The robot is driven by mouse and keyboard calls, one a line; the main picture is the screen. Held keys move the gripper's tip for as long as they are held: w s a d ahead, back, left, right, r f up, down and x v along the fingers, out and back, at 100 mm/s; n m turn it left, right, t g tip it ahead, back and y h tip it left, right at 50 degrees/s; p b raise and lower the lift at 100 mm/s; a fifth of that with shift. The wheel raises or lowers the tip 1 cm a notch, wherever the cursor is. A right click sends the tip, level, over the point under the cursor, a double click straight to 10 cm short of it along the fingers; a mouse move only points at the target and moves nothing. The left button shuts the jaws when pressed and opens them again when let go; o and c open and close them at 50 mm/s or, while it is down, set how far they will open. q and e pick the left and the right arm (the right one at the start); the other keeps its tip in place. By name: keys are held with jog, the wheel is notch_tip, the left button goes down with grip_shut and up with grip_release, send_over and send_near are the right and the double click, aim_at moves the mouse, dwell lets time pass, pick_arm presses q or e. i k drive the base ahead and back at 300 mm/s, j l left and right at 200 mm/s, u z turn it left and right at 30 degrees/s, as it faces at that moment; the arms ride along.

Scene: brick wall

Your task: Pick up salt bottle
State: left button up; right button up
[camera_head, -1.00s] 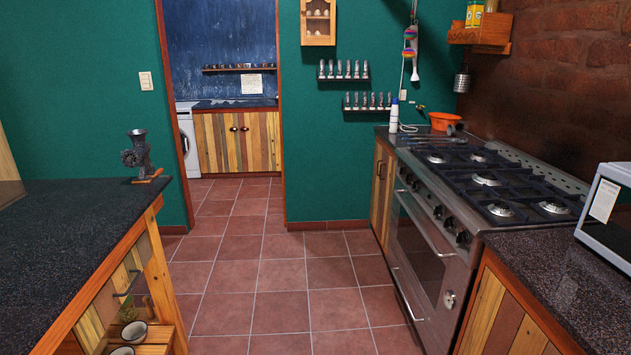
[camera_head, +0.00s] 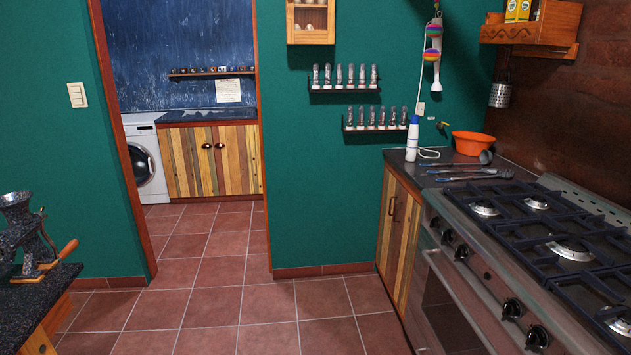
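A white bottle with a blue top (camera_head: 412,139) stands upright on the dark counter in the corner beyond the stove; I cannot read whether it is the salt bottle. Several small shaker-like bottles stand in rows on an upper wall shelf (camera_head: 343,88) and a lower wall shelf (camera_head: 376,127) on the green wall. I cannot tell which of them, if any, holds salt. Neither of my grippers is in view.
The gas stove (camera_head: 500,262) runs along the right. An orange bowl (camera_head: 473,143) and utensils (camera_head: 470,174) lie on the corner counter (camera_head: 400,156). A metal grinder (camera_head: 32,236) stands on the left counter. The tiled floor (camera_head: 215,290) between is clear.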

aim_at(413, 133)
jog(key=i+z, duration=0.3)
jog(key=i, duration=0.2)
jog(key=i+j+z, duration=0.3)
jog(key=i, duration=0.2)
jog(key=i+j+z, duration=0.2)
jog(key=i+z, duration=0.15)
jog(key=i, duration=0.2)
jog(key=i+j+z, duration=0.15)
jog(key=z, duration=0.35)
jog(key=i+j+z, duration=0.2)
jog(key=z, duration=0.25)
jog(key=i+j+z, duration=0.1)
jog(key=j+z, duration=0.2)
jog(key=z, duration=0.2)
